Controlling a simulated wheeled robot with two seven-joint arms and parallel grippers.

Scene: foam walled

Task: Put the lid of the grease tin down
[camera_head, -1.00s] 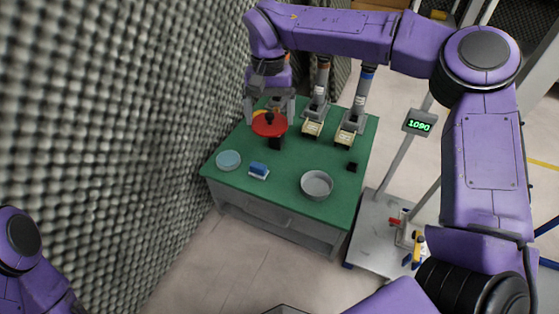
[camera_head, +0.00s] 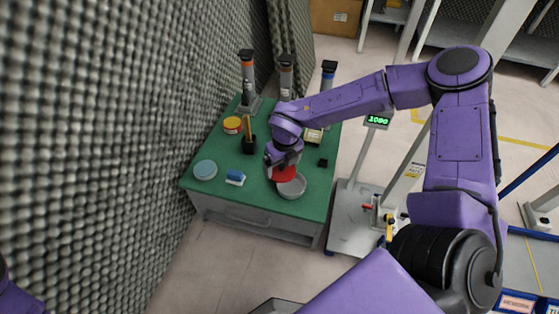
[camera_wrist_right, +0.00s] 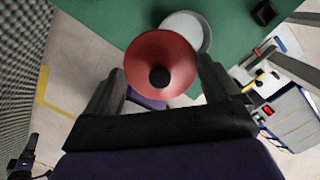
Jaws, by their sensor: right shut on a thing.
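The red lid (camera_head: 284,174), with a black knob, is in my right gripper (camera_head: 281,161) over the front right of the green table. In the right wrist view the lid (camera_wrist_right: 160,55) sits between the two fingers of my right gripper (camera_wrist_right: 162,72). The lid partly hides a round pale metal dish (camera_head: 293,189), also in the wrist view (camera_wrist_right: 190,24); whether they touch I cannot tell. The open yellow and red grease tin (camera_head: 232,125) stands at the table's back left. My left gripper is out of view.
On the green table (camera_head: 262,207) are a pale blue round container (camera_head: 205,170), a blue and white block (camera_head: 235,178), a black holder (camera_head: 249,145) and a small black block (camera_head: 323,162). Several tall dispensers (camera_head: 247,80) line the back. A scale (camera_head: 378,120) stands right. Foam covers the left wall.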

